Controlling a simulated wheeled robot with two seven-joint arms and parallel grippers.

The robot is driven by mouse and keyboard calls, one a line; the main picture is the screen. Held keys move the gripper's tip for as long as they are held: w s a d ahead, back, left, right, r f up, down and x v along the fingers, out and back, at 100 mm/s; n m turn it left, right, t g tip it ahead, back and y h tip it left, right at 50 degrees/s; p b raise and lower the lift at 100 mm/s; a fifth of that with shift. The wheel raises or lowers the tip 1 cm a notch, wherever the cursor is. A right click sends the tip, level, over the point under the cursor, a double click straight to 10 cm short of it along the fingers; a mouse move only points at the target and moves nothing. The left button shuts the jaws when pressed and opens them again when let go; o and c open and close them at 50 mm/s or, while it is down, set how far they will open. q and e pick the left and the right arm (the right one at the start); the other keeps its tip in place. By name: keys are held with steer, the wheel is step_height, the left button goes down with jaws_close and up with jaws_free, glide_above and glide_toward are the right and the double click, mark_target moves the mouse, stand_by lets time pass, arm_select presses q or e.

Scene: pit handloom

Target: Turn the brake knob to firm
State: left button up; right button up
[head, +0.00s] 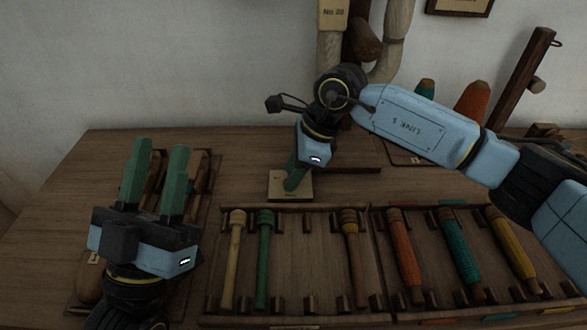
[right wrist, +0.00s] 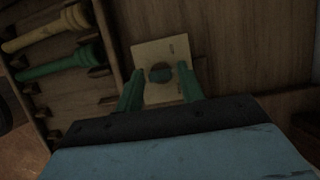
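The brake knob (right wrist: 160,75) is small, round and dark. It sits on a pale square plate (head: 275,186) on the table behind the bobbin racks. The plate also shows in the right wrist view (right wrist: 150,54), with small dark marks near its edge. My right gripper (head: 292,183) points down over the plate and hides the knob in the head view. In the right wrist view its green fingers (right wrist: 161,77) are apart, one on each side of the knob, with gaps visible. Whether they reach its height is unclear. My left gripper (head: 160,145) is open and empty at the left.
Two wooden racks (head: 376,262) with several coloured bobbins stand in front of the plate. A tray (head: 212,165) lies partly behind my left gripper. Cones (head: 472,100) and a wooden post (head: 520,75) stand at the back right.

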steer(key=c, duration=0.7)
arm_select(q)
steer(key=shift+w, duration=0.15)
arm_select(e)
steer(key=shift+m, duration=0.3)
steer(key=shift+r+m+t+p, duration=0.1)
steer(key=shift+m+t+p, duration=0.4)
steer(key=shift+m+p, duration=0.3)
steer(key=m+t+p, duration=0.1)
steer(key=m, duration=0.1)
steer(key=shift+s+m, duration=0.15)
steer(key=shift+m, duration=0.25)
steer(key=m+t+h+p, duration=0.1)
steer(key=m, duration=0.2)
steer(key=shift+a, duration=0.1)
arm_select(q)
steer(key=w+f+g+y, duration=0.2)
steer(key=w+f+g, duration=0.1)
steer(key=f+g, duration=0.4)
steer(key=shift+w+f, duration=0.15)
steer(key=shift+f, duration=0.45)
arm_select(e)
steer(key=shift+s+m+t+h, duration=0.1)
steer(key=shift+m+t+h, duration=0.4)
steer(key=shift+m, duration=1.4)
arm_select(q)
steer(key=shift+f+g, duration=0.1)
steer(key=shift+g, duration=0.2)
